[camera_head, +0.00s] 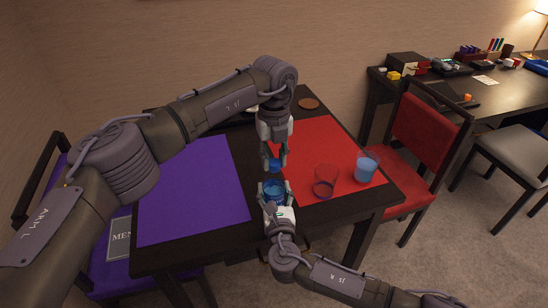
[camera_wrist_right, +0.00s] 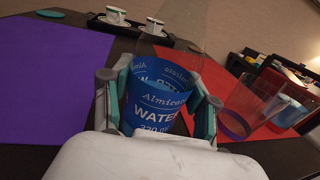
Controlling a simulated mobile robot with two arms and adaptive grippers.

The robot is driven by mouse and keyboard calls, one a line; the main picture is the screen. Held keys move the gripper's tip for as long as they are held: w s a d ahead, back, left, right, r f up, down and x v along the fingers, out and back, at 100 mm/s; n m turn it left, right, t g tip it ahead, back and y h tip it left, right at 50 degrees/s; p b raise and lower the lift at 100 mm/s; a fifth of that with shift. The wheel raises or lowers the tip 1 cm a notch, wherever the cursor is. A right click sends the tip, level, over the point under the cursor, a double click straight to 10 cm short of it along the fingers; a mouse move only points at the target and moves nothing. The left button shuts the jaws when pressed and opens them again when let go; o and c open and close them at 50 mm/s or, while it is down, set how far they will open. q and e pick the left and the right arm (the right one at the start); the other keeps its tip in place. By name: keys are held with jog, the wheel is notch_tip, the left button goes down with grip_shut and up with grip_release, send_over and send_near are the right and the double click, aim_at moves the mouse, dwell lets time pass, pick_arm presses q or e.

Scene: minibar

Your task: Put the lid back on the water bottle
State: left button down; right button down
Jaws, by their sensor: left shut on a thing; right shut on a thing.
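The water bottle (camera_head: 273,190) has a blue label and a clear upper part. It stands upright at the strip between the two mats. My right gripper (camera_head: 275,194) is shut around it; in the right wrist view the label of the bottle (camera_wrist_right: 158,96) shows between the fingers. My left gripper (camera_head: 274,160) points down above the bottle, shut on the small blue lid (camera_head: 274,166). A small gap seems to lie between lid and bottle. The bottle's mouth is hard to make out.
The purple mat (camera_head: 190,190) is bare. White cups (camera_wrist_right: 115,14) stand on a tray at the back. A red chair (camera_head: 428,130) is at the right.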

pick_arm(q)
jog(key=m, duration=2.2)
jog(key=shift+m, duration=0.4)
jog(key=c, duration=0.8)
grip_release()
jog(key=shift+c, duration=0.2)
jog(key=shift+r, duration=2.2)
